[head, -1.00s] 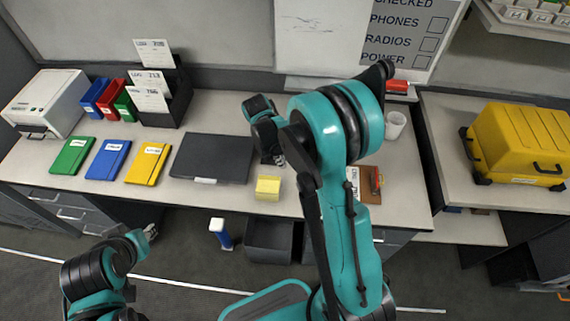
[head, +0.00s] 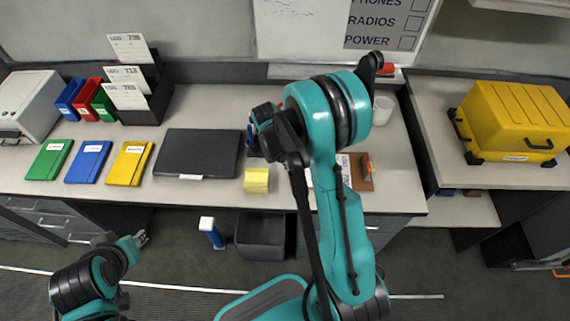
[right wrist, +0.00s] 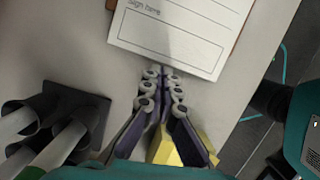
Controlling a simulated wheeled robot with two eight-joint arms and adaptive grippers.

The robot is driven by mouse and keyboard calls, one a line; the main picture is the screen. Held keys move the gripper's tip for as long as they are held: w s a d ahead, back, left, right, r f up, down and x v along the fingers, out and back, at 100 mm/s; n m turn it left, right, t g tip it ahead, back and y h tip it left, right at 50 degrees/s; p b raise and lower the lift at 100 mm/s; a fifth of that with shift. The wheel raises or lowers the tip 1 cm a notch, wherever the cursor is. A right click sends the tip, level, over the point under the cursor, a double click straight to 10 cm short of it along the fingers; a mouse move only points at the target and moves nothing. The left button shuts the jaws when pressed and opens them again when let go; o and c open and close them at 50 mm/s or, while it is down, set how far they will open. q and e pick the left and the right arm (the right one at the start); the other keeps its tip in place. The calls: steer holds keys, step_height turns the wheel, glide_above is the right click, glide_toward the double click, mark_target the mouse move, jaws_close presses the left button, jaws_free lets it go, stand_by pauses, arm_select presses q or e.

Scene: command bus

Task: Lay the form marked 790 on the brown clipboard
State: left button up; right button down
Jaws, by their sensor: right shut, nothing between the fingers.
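The brown clipboard (head: 364,180) lies on the right part of the desk, partly hidden by my right arm. A white printed form (head: 344,166) lies over its left part. In the right wrist view the form (right wrist: 185,30) shows a "Sign here" box, with brown board edges (right wrist: 241,24) beside it. I cannot read its number there. My right gripper (right wrist: 165,72) is shut and empty, its tips by the form's lower edge; in the head view its fingers are mostly hidden by the arm. My left gripper (head: 141,238) is in front of the desk, too small to judge.
A black rack (head: 151,104) holds several log cards at the back left. Colored notebooks (head: 88,160), a dark closed folder (head: 198,150) and yellow sticky notes (head: 257,180) lie on the desk. A white cup (head: 383,108) stands behind the clipboard. A dark holder with tubes (right wrist: 48,125) is left of my right gripper.

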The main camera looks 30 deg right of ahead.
mark_target(300, 167)
steer(key=d, duration=0.1)
steer(key=s+d, duration=0.1)
steer(key=d, duration=0.1)
steer(key=shift+s+d+b, duration=0.35)
steer(key=shift+d, duration=0.05)
